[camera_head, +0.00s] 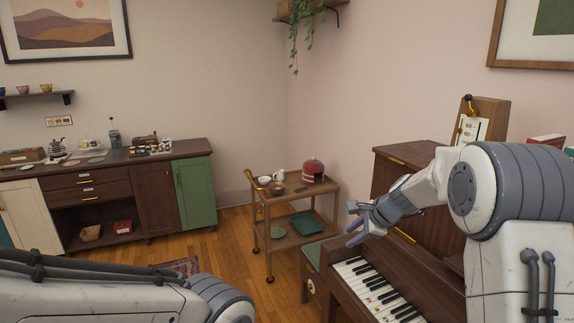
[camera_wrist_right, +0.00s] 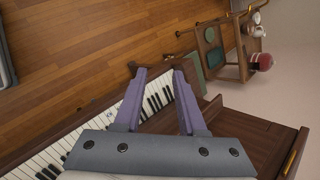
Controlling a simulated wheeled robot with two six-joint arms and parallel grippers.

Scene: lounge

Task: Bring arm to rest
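My right arm comes in from the right in the head view and reaches over the piano. Its gripper (camera_head: 354,222) is above the left end of the piano keys (camera_head: 375,290). In the right wrist view its two purple fingers (camera_wrist_right: 158,100) stand apart with nothing between them, and the keys show below. My left arm (camera_head: 100,290) lies across the bottom left of the head view. The left gripper is out of the frame.
A wooden trolley (camera_head: 292,250) with a red pot (camera_head: 313,170) and cups stands beyond the piano (camera_head: 345,295). A green-topped stool (camera_head: 311,256) is between them. A sideboard (camera_head: 110,168) holds several small items along the left wall. Wooden floor (camera_head: 215,253) is free in the middle.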

